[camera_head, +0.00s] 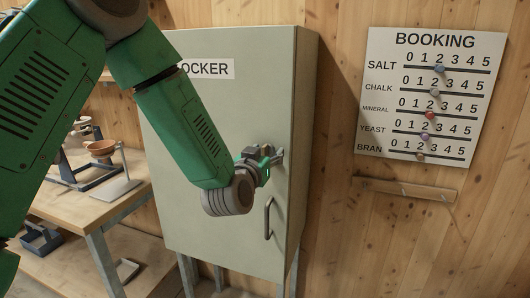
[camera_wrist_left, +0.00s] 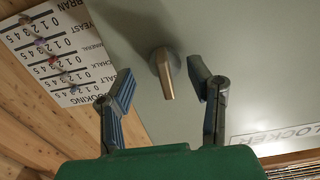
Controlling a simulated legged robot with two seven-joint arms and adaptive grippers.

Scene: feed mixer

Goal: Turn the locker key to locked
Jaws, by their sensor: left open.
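The grey-green locker (camera_head: 240,100) stands shut against the wood wall, its label partly covered by my left arm. My left gripper (camera_head: 271,156) is at the right part of the locker door, above the door handle (camera_head: 268,218). In the left wrist view my left gripper (camera_wrist_left: 161,80) is open. Its two fingers stand apart on either side of the brownish metal key (camera_wrist_left: 166,74), with a gap on both sides. The key sits on a round base on the door. In the head view the gripper hides the key. My right gripper is not in view.
A booking board (camera_head: 432,95) with several sliding pegs hangs on the wall right of the locker, above a small wooden ledge (camera_head: 405,190). A wooden workbench (camera_head: 105,205) with a funnel stand (camera_head: 100,150) is at the left.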

